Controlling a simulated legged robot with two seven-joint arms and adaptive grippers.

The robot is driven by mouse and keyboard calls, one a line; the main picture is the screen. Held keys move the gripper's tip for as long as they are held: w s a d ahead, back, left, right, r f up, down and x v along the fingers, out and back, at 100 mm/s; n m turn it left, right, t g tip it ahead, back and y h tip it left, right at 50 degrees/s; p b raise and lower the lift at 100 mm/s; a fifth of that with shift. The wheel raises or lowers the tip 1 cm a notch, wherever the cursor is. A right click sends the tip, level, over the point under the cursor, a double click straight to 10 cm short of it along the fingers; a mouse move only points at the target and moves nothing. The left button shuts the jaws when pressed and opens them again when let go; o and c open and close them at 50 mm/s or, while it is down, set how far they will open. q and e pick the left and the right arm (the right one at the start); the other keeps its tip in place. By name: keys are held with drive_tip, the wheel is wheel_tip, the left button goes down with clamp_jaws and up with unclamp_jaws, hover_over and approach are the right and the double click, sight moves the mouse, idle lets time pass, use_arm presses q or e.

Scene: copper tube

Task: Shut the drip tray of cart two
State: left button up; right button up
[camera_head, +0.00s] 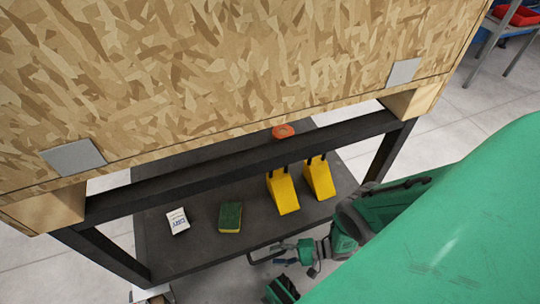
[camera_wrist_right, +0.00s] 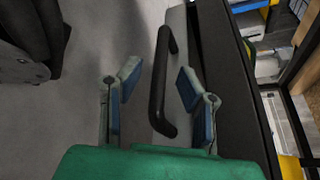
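In the right wrist view a black bar handle (camera_wrist_right: 158,88) stands on a grey front panel, which looks like the drip tray (camera_wrist_right: 176,28). My right gripper (camera_wrist_right: 150,82) is open, with blue-padded fingers apart on either side of the handle. A gap shows between each finger and the handle; I cannot tell the depth between them. In the head view my right gripper (camera_head: 290,254) is by the front edge of the cart's dark lower shelf (camera_head: 185,258). The drip tray cannot be made out there, and how far it stands out cannot be told. My left gripper is not in view.
A wood-chip panel (camera_head: 220,70) tops the black cart frame (camera_head: 230,165). On the lower shelf are two yellow objects (camera_head: 283,194) (camera_head: 319,180), a green-and-yellow sponge (camera_head: 230,217), a white packet (camera_head: 178,220) and an orange item (camera_head: 283,131). Pale floor (camera_head: 500,90) lies right.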

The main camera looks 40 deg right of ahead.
drive_tip(key=v, duration=0.9)
drive_tip(key=shift+s+a, duration=0.1)
